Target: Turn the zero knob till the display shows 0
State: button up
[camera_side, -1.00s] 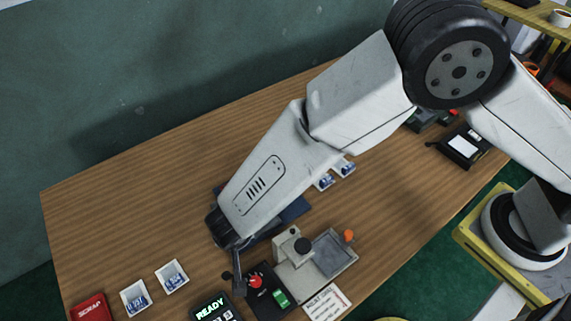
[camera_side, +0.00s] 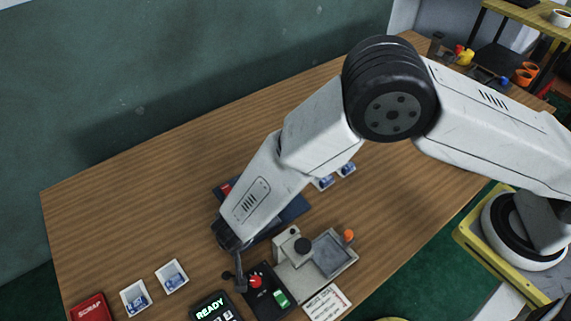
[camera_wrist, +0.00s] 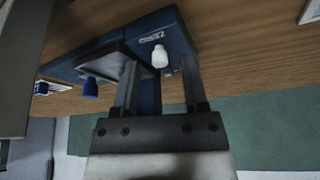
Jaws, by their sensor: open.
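In the wrist view, a blue unit (camera_wrist: 172,28) carries a small label and a white knob (camera_wrist: 160,58). A dark blue knob (camera_wrist: 90,88) is further left. My gripper (camera_wrist: 159,66) is open, with its two fingers apart. The white knob shows between the fingertips; I cannot tell whether they touch it. A small display reading READY (camera_side: 209,308) stands at the front edge; no number display is readable.
A grey machine (camera_side: 290,268) with an orange knob (camera_side: 349,235) and a black box with a red knob (camera_side: 255,282) stand near the front. Two white trays (camera_side: 134,299) (camera_side: 171,277) and a red SCRAP bin (camera_side: 90,308) are at left. The back left table is clear.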

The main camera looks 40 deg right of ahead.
jog(key=shift+w+f, duration=0.1)
jog(key=shift+f, duration=0.15)
jog(key=shift+c, duration=0.3)
grip_shut()
jog(key=shift+d+n+y, duration=0.1)
jog(key=shift+n+y, duration=0.5)
jog(key=shift+n, duration=1)
jog(key=shift+o, duration=0.3)
grip_release()
